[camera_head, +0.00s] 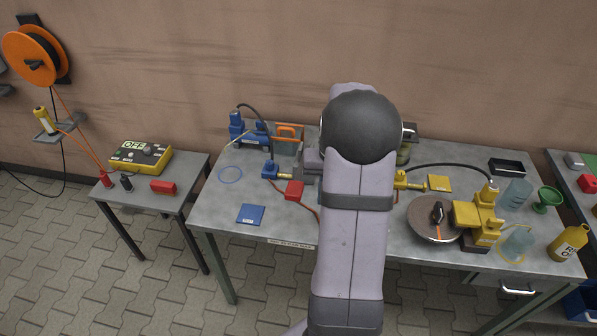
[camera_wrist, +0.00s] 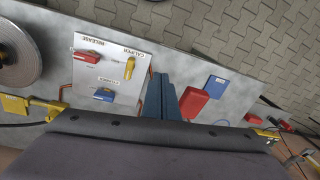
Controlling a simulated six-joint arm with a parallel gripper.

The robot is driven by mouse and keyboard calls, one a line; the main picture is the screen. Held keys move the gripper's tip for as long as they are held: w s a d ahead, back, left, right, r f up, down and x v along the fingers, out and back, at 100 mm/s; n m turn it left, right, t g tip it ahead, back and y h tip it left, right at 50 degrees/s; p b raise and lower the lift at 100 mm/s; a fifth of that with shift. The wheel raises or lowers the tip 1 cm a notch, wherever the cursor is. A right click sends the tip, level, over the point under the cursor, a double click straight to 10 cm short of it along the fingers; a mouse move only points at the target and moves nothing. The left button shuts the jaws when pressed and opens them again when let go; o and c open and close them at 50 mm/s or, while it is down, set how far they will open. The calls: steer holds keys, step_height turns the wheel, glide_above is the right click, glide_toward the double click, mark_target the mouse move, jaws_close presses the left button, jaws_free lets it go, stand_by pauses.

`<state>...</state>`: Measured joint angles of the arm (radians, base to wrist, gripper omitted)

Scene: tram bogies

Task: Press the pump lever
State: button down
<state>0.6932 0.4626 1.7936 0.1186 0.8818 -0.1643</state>
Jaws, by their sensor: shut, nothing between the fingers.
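A blue hand-pump-like unit (camera_head: 237,125) stands at the back left of the main bench, with a dark hose arching from its top. A thin pale rod (camera_head: 239,137) slants beside it and may be the pump lever. A larger yellow unit (camera_head: 478,218) stands at the right by a round disc (camera_head: 434,218). In the wrist view my gripper (camera_wrist: 166,92) shows as dark blue fingers, shut and empty, above the bench beside a labelled white panel (camera_wrist: 108,72). No pump lever can be made out there. My arm covers the bench middle and hides the gripper in the head view.
A red block (camera_head: 294,190) and a blue pad (camera_head: 251,214) lie on the bench. A grey bin with an orange item (camera_head: 288,133) stands behind. A yellow meter reading OFF (camera_head: 141,158) sits on the left side table. The bench's front left is mostly clear.

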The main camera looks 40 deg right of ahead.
steer(key=w+d+r+n+t, duration=0.2)
steer(key=w+d+r+n, duration=0.25)
steer(key=w+r, duration=0.45)
steer(key=s+a+r+n+y, duration=0.2)
steer(key=a+r+n, duration=0.2)
steer(key=n, duration=0.7)
steer(key=shift+r+n+g, duration=0.3)
steer(key=shift+r+n, duration=0.05)
steer(key=shift+f, duration=0.15)
